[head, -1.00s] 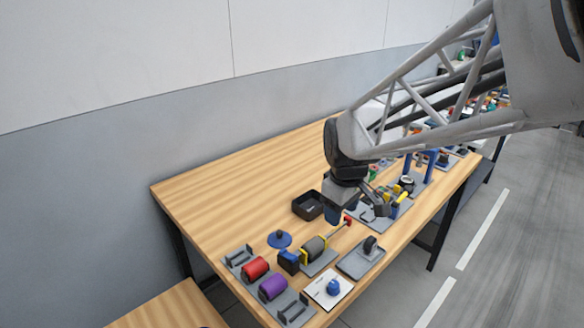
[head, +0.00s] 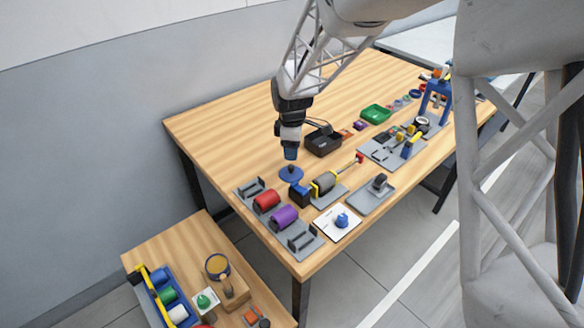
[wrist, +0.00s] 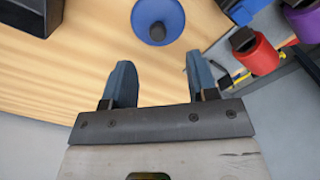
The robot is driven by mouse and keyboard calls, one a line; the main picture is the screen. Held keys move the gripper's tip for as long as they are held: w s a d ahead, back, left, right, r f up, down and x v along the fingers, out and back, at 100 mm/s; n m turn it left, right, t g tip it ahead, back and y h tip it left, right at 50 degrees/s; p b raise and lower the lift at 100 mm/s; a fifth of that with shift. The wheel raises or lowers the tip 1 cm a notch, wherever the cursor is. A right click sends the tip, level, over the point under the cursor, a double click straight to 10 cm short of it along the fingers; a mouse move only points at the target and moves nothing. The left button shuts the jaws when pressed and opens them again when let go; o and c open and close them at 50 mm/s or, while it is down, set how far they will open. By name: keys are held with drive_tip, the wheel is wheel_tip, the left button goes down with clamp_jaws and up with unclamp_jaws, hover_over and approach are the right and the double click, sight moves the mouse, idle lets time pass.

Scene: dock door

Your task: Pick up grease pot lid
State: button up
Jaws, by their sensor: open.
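A round blue lid with a dark knob in its middle, which I take to be the grease pot lid (head: 291,174), lies on the wooden table near its left end. In the wrist view the lid (wrist: 158,20) is at the top, ahead of my fingertips. My gripper (head: 290,156) is just above the lid in the head view, pointing down. Its two blue fingers (wrist: 161,78) are spread apart with nothing between them. Whether they touch the lid cannot be told from the head view, but the wrist view shows them apart from it.
A black bin (head: 323,142) stands behind and to the right of the lid. A grey rack with red (head: 267,200) and purple (head: 284,217) rollers lies in front. A yellow-and-grey part (head: 325,183) is to the right. A lower side table (head: 140,255) holds several objects.

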sight(291, 166)
drive_tip(key=shift+a+f, duration=0.1)
drive_tip(key=shift+f, duration=0.05)
drive_tip(key=shift+f, duration=1.25)
drive_tip(key=shift+w+f, duration=0.15)
drive_tip(key=shift+f, duration=2.45)
drive_tip(key=c, duration=1)
